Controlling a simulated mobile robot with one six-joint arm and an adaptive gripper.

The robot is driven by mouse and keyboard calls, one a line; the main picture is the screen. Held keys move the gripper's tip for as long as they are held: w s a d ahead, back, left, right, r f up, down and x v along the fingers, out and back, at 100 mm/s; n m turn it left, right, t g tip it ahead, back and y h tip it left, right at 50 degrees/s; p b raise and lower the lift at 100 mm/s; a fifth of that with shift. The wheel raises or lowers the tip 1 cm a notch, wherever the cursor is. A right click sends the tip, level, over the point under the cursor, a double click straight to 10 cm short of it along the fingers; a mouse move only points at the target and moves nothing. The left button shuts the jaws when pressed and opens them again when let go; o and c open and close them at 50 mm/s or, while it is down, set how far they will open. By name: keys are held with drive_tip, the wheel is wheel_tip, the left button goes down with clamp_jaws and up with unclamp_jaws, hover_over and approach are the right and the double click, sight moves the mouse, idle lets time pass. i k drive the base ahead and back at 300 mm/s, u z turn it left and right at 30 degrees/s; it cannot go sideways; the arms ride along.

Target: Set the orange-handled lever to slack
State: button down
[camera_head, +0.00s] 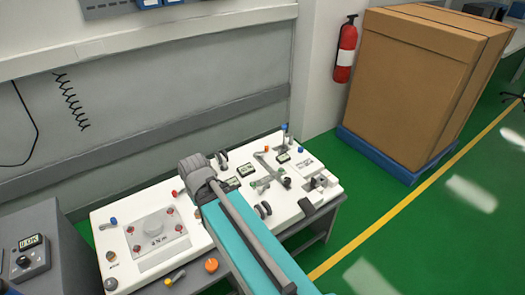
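A small lever with a yellow-orange handle (175,277) lies at the front edge of the white panel (105,217), left of my arm. A round orange knob or cap (211,265) sits just to its right. I cannot tell for sure which of these is the orange-handled lever, or how it is set. My teal and grey arm reaches from the bottom edge up across the middle of the panel and hides part of it. I cannot make out my gripper or its fingers.
The panel carries several knobs, small displays and fittings. A grey box with an OK screen (31,242) stands at the left. The wall is close behind. A fire extinguisher (346,50) and large cardboard boxes (412,85) stand at the right. Green floor is clear at the lower right.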

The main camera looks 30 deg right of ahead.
sight(255, 155)
drive_tip(key=z, duration=0.3)
drive_tip(key=k, duration=0.8)
drive_tip(key=z, duration=0.55)
drive_tip(key=k, duration=0.55)
drive_tip(key=u, duration=0.15)
drive_tip(key=i, duration=0.55)
drive_tip(key=u, duration=0.45)
drive_tip(key=i, duration=1.4)
drive_tip(key=z, duration=0.9)
